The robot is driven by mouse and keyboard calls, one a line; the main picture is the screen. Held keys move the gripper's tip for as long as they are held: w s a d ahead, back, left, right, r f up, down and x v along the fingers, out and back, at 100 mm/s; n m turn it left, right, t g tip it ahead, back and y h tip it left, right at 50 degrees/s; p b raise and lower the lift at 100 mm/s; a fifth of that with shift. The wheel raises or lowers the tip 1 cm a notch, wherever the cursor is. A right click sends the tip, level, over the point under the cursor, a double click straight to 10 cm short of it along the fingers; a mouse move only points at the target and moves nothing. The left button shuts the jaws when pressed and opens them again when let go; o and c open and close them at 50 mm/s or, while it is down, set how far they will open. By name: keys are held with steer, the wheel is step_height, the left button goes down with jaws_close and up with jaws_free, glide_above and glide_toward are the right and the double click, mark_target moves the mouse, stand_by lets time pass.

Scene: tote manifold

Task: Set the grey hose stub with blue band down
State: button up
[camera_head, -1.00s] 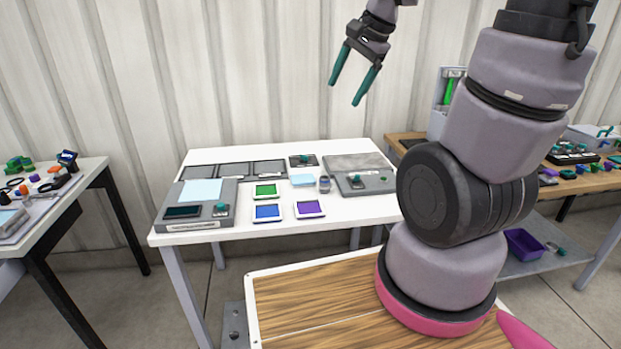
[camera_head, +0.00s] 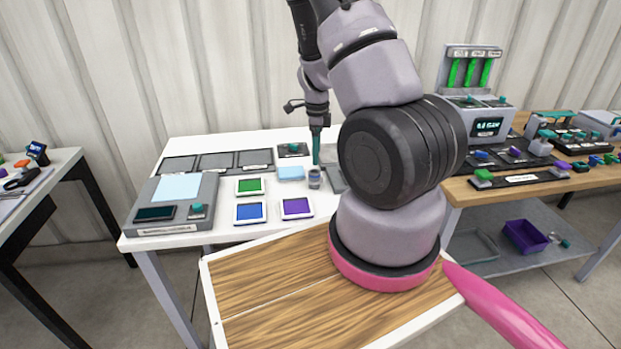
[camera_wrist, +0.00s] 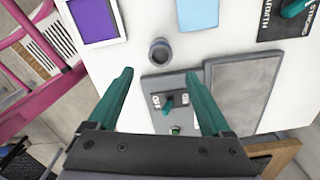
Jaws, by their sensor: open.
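The grey hose stub with blue band (camera_head: 314,178) stands upright on the white table (camera_head: 262,229), to the right of a light blue block (camera_head: 291,173). In the wrist view the stub (camera_wrist: 161,52) shows from above as a dark round ring. My gripper (camera_head: 316,160) points down at the table close to the stub in the head view. In the wrist view my gripper (camera_wrist: 158,74) is open with nothing between its teal fingers. The stub lies just past the fingertips, roughly in line with the gap. It appears apart from both fingers.
A grey switch box with a flat plate (camera_wrist: 236,90) lies below the fingers, partly hidden by my arm in the head view. Green (camera_head: 250,186), blue (camera_head: 250,212) and purple (camera_head: 297,207) squares lie left of the stub. A grey scale-like device (camera_head: 178,228) sits at the left.

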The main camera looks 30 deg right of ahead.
mark_target(314, 172)
steer(key=f, duration=0.9)
steer(key=shift+w+a, duration=0.15)
steer(key=shift+a, duration=0.1)
jaws_close()
